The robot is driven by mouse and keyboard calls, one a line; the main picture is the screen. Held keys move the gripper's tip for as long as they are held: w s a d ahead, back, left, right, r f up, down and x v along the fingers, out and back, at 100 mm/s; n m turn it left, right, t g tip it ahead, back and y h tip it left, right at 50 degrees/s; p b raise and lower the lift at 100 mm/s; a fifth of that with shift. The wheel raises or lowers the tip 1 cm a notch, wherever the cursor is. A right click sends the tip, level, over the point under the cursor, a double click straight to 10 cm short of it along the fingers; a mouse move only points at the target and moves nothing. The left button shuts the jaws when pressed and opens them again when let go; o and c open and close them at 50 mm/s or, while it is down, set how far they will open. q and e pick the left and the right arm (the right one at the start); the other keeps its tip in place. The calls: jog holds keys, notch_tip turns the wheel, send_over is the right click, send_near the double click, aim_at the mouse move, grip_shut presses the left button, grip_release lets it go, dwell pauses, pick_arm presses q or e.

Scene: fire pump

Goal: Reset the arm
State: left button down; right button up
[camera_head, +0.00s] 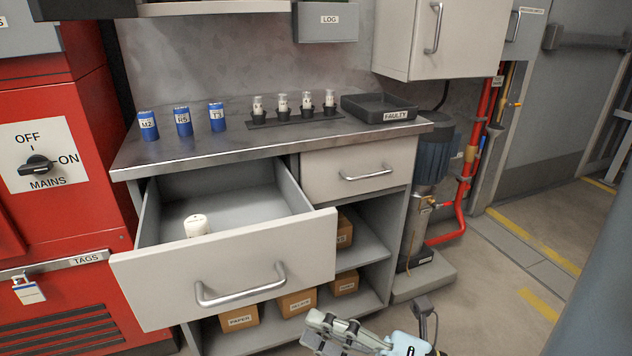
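My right gripper (331,330) shows at the bottom of the head view, a little right of the middle. It is in front of the lower shelf of the workbench and below the open drawer (222,262). I see no object between its fingers, but its angle hides whether they are apart. Part of my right arm shows beside it at the bottom edge. My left gripper is out of view.
The open drawer juts out with a white cylinder (197,225) inside. The metal worktop (270,139) carries blue cans (183,121), a rack (295,118) of small white-topped items and a black FAULTY tray (388,107). Boxes (297,303) fill the lower shelf. Floor is free at right.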

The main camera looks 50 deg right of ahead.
jog(key=shift+w+r, duration=0.1)
jog(key=w+d+f+m+g+h+p, duration=0.1)
jog(key=w+f+m+g+h, duration=0.15)
jog(key=f, duration=0.45)
jog(key=w+d+f+m+g+h, duration=0.1)
jog(key=d+f+m, duration=0.15)
jog(key=f, duration=0.45)
jog(key=s+f+m+g+h, duration=0.2)
jog(key=s+f+m+g, duration=0.4)
jog(key=f, duration=0.7)
jog(key=s+f+m+g, duration=0.4)
jog(key=s+f+m, duration=0.1)
jog(key=s, duration=0.7)
jog(key=s+f+m+g+p, duration=0.1)
jog(key=s+f+m+g, duration=0.4)
jog(key=s, duration=0.7)
jog(key=shift+s+d+f+m, duration=0.15)
jog(key=shift+d+f+m, duration=0.1)
jog(key=shift+f+m, duration=0.2)
